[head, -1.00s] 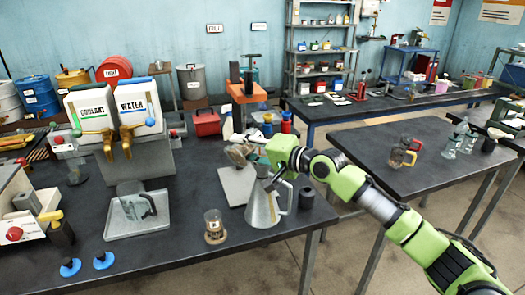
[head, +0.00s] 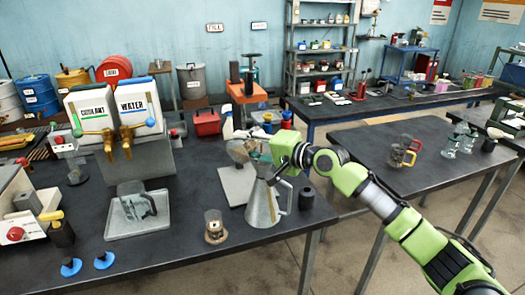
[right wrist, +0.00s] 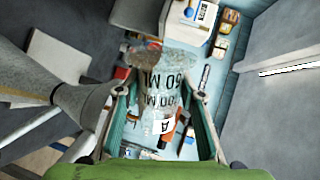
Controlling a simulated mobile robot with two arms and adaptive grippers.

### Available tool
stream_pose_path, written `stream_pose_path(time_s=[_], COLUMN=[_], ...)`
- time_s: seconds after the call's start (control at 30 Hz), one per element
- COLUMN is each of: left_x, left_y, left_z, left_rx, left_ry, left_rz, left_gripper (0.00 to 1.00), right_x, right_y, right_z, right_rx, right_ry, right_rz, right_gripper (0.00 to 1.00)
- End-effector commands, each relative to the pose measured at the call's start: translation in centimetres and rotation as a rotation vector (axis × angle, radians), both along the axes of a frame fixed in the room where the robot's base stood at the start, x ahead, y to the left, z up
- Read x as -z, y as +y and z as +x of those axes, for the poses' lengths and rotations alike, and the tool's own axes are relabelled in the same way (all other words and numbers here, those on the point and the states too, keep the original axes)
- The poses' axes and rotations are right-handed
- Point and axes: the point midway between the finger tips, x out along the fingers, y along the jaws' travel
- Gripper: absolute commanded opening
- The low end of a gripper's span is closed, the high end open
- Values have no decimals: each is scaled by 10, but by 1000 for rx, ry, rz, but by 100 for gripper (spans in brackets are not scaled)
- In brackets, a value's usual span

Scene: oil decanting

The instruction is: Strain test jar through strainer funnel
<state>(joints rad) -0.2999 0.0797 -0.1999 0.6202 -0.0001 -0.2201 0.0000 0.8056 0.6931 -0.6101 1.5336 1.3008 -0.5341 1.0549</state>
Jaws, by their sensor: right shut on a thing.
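My right gripper (right wrist: 163,140) is shut on a clear glass jar (right wrist: 158,85) with black ML marks and a white "A" label. In the head view the jar (head: 238,151) is held just above and left of the mouth of a grey conical metal can (head: 262,208) with a side handle. The can also shows at the left in the right wrist view (right wrist: 30,70). A grey funnel (right wrist: 88,105) seems to sit at its mouth; its mesh cannot be made out. The jar's contents are unclear. My left gripper is not in view.
A small glass jar (head: 214,226) stands left of the can, and a dark cylinder (head: 306,198) right of it. A grey board (head: 236,187) lies behind. A clear pitcher (head: 136,203) stands on a tray (head: 122,228) at left. The front table middle is clear.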

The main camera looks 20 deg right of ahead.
Motion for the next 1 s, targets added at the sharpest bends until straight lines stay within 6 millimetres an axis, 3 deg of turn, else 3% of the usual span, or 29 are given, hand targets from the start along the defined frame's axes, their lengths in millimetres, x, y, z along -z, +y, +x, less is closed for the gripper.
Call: stream_pose_path(time_s=[1.0], left_x=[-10], left_y=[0], left_z=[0], left_rx=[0], left_ry=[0], left_rz=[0], left_gripper=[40], right_x=[-8], right_y=[-3], right_z=[2], right_rx=[0], right_ry=[64], right_rz=[95], right_gripper=[10])
